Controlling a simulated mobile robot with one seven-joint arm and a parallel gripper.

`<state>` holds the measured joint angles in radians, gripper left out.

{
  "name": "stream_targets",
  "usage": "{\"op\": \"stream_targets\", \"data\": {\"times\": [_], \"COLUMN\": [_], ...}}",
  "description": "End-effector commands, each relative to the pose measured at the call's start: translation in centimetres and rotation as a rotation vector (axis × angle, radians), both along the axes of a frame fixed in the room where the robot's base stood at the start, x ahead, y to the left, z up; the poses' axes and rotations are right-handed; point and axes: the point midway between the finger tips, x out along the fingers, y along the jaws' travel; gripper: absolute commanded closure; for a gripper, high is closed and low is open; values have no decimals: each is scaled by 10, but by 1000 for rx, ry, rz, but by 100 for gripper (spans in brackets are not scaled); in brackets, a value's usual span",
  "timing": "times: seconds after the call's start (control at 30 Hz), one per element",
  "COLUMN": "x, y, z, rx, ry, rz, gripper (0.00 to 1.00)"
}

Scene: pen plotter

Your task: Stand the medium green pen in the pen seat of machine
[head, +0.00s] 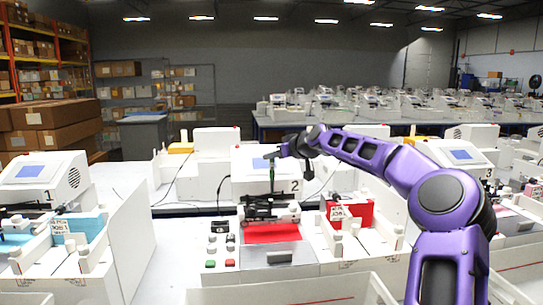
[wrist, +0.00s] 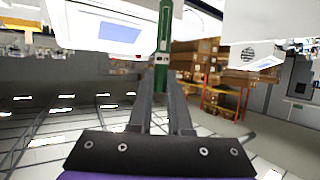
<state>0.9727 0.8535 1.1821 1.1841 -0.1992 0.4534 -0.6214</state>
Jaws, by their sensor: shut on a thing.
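My gripper (head: 272,158) reaches in from the right, in front of machine 2 (head: 236,190). It is shut on a green pen (head: 272,177), which stands about upright below the fingers. In the wrist view the green pen (wrist: 163,45) is between the tips of the two grey fingers (wrist: 162,75). The pen's lower end is just above or at the black carriage (head: 262,208) of machine 2; I cannot tell whether it touches. The pen seat itself is too small and dark to make out.
A red sheet (head: 272,233) lies on machine 2's bed below the carriage. Machine 1 (head: 38,180) with a blue panel stands left, machine 3 (head: 462,160) right behind my arm. A white tray (head: 290,293) is at the front. Buttons (head: 220,245) sit left of the bed.

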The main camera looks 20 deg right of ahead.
Motion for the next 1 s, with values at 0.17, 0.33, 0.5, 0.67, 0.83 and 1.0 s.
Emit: {"op": "stream_targets", "data": {"times": [0.17,0.33,0.5,0.67,0.83,1.0], "x": [0,-2,-1,-1,-1,-1], "y": [0,0,0,0,-1,-1], "z": [0,-1,-15,-31,-47,-56], "rx": [0,0,2,2,1,1], "ry": [0,0,1,1,0,-1], "rz": [-1,-9,-7,-7,-8,-8], "gripper": [100,100,100,100,100,100]}}
